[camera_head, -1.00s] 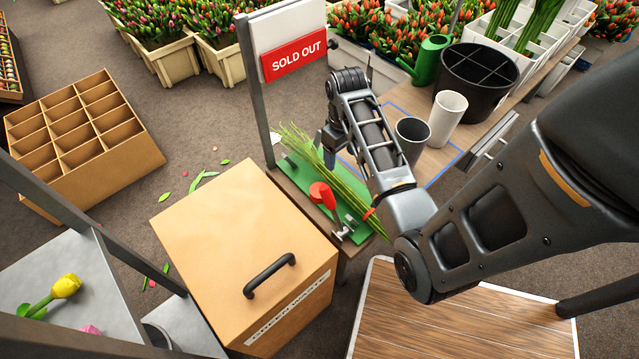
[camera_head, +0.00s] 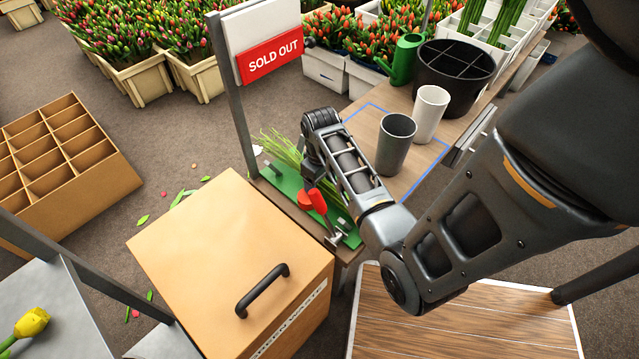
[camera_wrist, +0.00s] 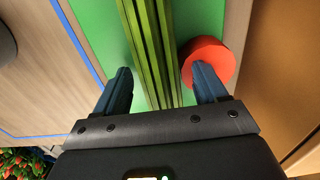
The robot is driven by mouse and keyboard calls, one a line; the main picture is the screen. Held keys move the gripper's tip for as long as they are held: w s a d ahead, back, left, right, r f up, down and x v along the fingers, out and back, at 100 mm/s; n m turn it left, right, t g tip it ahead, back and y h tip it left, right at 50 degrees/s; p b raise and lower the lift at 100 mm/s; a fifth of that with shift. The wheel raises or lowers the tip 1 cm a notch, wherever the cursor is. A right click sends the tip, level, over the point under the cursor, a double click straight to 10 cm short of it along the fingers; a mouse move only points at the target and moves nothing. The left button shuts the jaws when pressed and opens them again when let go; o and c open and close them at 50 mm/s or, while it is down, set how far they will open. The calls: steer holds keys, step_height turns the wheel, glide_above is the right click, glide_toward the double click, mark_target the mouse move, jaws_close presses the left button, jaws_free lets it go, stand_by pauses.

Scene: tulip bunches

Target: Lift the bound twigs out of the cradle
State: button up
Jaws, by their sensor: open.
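The bound twigs are a bundle of thin green stems (camera_head: 284,146) lying along a green cradle board (camera_head: 274,179) on the bench. In the head view my arm hides much of the bundle. In the wrist view the stems (camera_wrist: 153,45) run between the two fingers of my gripper (camera_wrist: 162,88), which is open with one finger on each side of them. A red knob (camera_wrist: 209,58) sits beside the right finger; in the head view a red-handled clamp (camera_head: 315,200) stands on the cradle's near side. I cannot tell whether the fingers touch the stems.
A cardboard box with a black handle (camera_head: 236,250) stands left of the bench. A grey cup (camera_head: 395,145), a white cup (camera_head: 430,113) and a black divided bucket (camera_head: 455,77) stand to the right. A post with a SOLD OUT sign (camera_head: 270,59) rises behind the cradle.

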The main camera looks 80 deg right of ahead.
steer(key=shift+c, duration=0.4)
steer(key=c, duration=1.1)
steer(key=shift+c, duration=0.2)
steer(key=shift+r, duration=0.6)
step_height(320, 180, up, 3)
steer(key=shift+f+p, duration=0.15)
steer(key=shift+p, duration=0.55)
steer(key=s+r+p, duration=0.2)
steer(key=s+r, duration=0.5)
steer(key=s, duration=0.4)
steer(key=shift+s+a, duration=0.2)
steer(key=shift+s, duration=0.1)
